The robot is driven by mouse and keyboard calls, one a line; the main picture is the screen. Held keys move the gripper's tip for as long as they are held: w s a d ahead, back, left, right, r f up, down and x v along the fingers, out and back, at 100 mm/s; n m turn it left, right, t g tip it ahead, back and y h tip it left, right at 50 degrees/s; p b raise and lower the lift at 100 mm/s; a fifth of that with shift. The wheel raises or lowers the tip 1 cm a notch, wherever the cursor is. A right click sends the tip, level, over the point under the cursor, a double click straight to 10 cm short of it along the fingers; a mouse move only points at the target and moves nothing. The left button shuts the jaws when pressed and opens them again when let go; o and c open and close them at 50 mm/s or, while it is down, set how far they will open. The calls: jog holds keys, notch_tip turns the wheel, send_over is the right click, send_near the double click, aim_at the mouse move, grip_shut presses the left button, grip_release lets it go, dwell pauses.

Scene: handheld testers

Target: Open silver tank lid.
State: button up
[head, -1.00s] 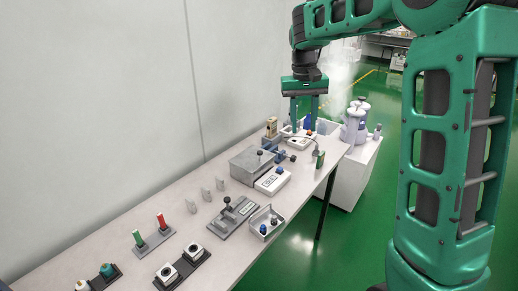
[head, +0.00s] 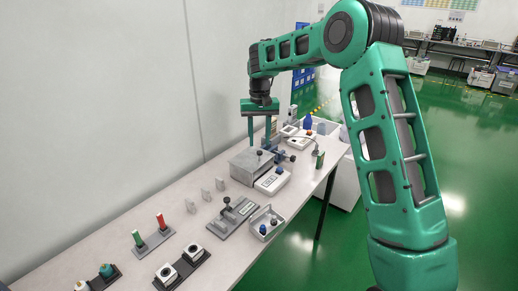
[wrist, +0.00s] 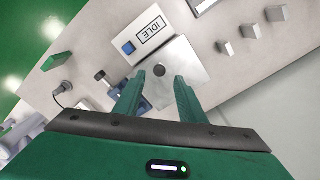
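The silver tank (head: 246,167) is a grey metal box on the bench, with a flat lid that looks closed. A small dark knob (head: 260,153) is on the lid. In the wrist view the tank (wrist: 190,62) lies beyond my fingers, and its round knob (wrist: 159,71) appears between the two fingertips. My gripper (head: 259,143) points down over the tank, open and empty, its green fingers apart on either side of the knob. It also shows in the wrist view (wrist: 160,78). I cannot tell the exact height of the fingertips above the lid.
A white device reading IDLE (wrist: 148,35) with a blue button stands beside the tank. A blue clamp-like part (head: 281,155) is close behind. A lever plate (head: 232,215) and an open metal tray (head: 262,224) are nearer. Small grey blocks (head: 207,195) stand left.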

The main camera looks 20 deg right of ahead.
aim_at(259, 152)
jog(key=shift+f, duration=2.05)
grip_shut()
